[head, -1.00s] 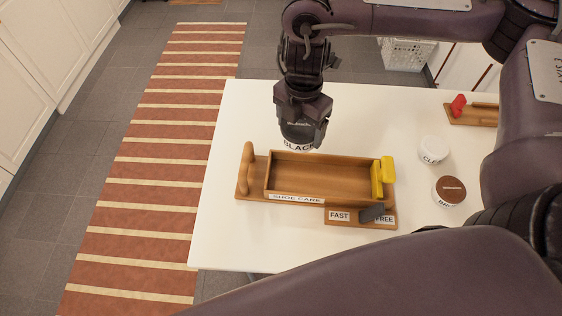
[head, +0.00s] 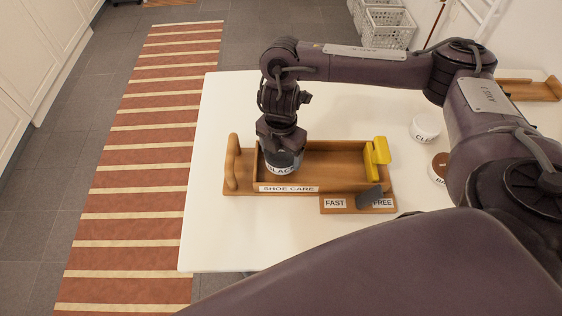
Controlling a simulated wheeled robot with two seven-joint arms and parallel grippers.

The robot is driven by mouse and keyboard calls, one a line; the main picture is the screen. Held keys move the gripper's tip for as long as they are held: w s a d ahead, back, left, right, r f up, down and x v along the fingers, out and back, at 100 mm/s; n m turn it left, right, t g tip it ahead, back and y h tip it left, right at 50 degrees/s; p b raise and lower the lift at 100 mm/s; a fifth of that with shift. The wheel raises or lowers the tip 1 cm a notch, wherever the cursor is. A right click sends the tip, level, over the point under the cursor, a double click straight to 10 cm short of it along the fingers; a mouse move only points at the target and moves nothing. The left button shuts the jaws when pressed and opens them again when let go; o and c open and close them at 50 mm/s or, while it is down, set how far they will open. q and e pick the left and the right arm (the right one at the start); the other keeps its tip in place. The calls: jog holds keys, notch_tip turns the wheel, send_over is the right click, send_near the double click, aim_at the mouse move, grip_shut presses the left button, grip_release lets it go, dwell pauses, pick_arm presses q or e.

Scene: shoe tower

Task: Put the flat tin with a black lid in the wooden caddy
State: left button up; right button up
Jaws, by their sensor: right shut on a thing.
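The wooden caddy (head: 340,179) stands on the white table, with a "SHOE CARE" label on its front wall. My right gripper (head: 281,160) is over the left end of the caddy, pointing down and shut on the flat tin (head: 282,170). The tin's white label reads in part "LAC"; its lid is hidden by the gripper. The tin is within the caddy's outline at the left end; I cannot tell whether it touches the floor of the caddy. My left gripper is not in view.
A small wooden board (head: 334,204) marked FAST and FREE, with a dark lever, sits at the caddy's front right. A yellow piece (head: 376,157) is at the caddy's right end. A white tin (head: 425,127) and a brown-lidded tin (head: 438,168) stand right on the white table (head: 225,240).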

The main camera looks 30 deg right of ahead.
aim_at(281, 160)
notch_tip(281, 160, down, 4)
jog(key=shift+r+b, duration=0.2)
jog(key=shift+b, duration=0.5)
jog(key=shift+f, duration=0.15)
jog(key=o, duration=1.1)
